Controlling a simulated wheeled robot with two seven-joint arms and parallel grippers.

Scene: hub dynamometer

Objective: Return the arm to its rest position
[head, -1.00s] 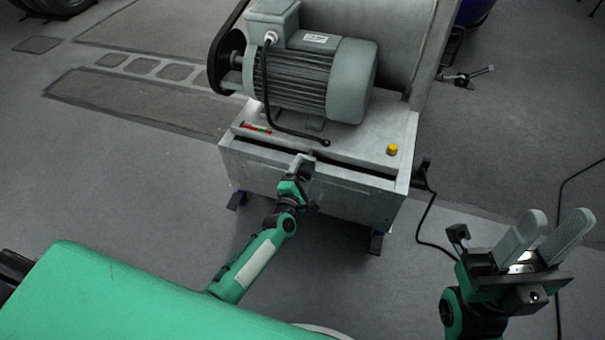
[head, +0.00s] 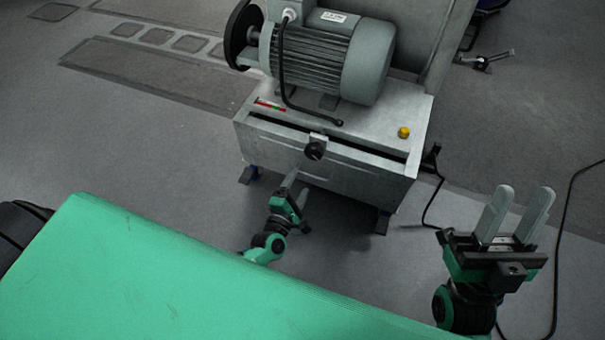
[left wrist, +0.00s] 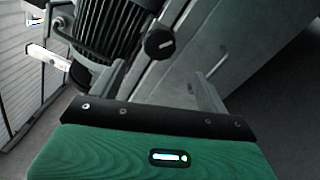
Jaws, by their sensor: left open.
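My left gripper (head: 297,188) is open and empty, just in front of the metal cabinet and below its black knob (head: 315,151) in the head view. In the left wrist view its two fingers (left wrist: 160,76) stand apart, with the black knob (left wrist: 159,43) beyond them and a visible gap to it. My left arm comes up from behind the green cover of my body. My right gripper (head: 524,198) is at the right of the head view, its two grey fingers apart and pointing up, nothing between them.
The cabinet (head: 330,178) carries a grey motor (head: 335,55), a black cable and a yellow button (head: 403,132). A slot runs along its top front edge. A black cable (head: 558,240) lies on the floor at the right. Floor left of the cabinet is clear.

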